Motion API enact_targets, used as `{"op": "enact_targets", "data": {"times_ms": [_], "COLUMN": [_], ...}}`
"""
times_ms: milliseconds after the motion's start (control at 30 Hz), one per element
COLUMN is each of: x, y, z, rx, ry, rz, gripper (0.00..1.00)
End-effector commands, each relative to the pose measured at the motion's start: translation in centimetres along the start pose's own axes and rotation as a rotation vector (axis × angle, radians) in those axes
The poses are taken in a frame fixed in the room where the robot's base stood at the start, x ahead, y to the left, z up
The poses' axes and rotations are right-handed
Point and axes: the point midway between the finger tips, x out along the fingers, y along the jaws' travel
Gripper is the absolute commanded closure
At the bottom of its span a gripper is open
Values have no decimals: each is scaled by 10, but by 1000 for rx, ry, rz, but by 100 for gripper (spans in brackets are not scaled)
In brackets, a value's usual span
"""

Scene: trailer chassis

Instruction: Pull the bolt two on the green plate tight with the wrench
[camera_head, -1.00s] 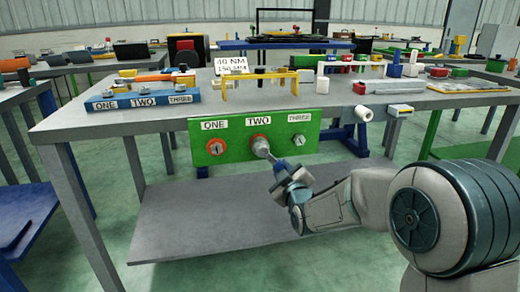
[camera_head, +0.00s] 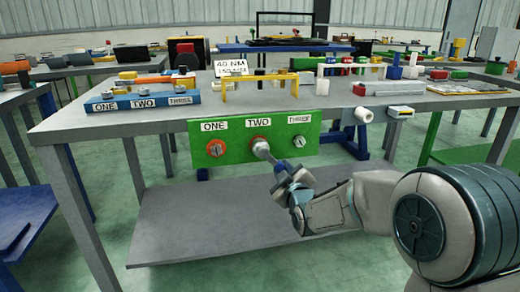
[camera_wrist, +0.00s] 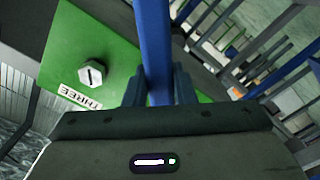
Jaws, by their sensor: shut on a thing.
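The green plate (camera_head: 236,152) hangs upright on the front edge of the grey workbench, with labels ONE, TWO and THREE. Bolt one (camera_head: 216,148) has an orange ring. Bolt two, under TWO, sits in a red-orange ring (camera_head: 256,140) and is mostly covered by the head of the wrench (camera_head: 262,149). My gripper (camera_head: 285,170) is shut on the wrench's blue handle, which also shows between the fingers in the wrist view (camera_wrist: 156,50). Bolt three (camera_head: 299,141) is bare, and it shows in the wrist view (camera_wrist: 92,73). The exact fit of wrench on bolt two is hidden.
A blue block (camera_head: 142,102) labelled ONE, TWO, THREE lies on the bench top by a 40 NM sign (camera_head: 231,67) and a yellow rack (camera_head: 260,80). A grey lower shelf (camera_head: 200,222) lies below the plate.

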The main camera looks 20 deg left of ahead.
Motion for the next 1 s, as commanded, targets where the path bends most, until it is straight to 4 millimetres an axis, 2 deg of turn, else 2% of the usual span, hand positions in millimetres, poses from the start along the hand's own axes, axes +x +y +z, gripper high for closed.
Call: {"op": "enact_targets", "data": {"times_ms": [167,1000], "x": [-3,-53], "y": [1,1], "z": [-1,0], "rx": [-8,-9], "ry": [3,3], "rz": [2,3], "gripper": [100,100]}}
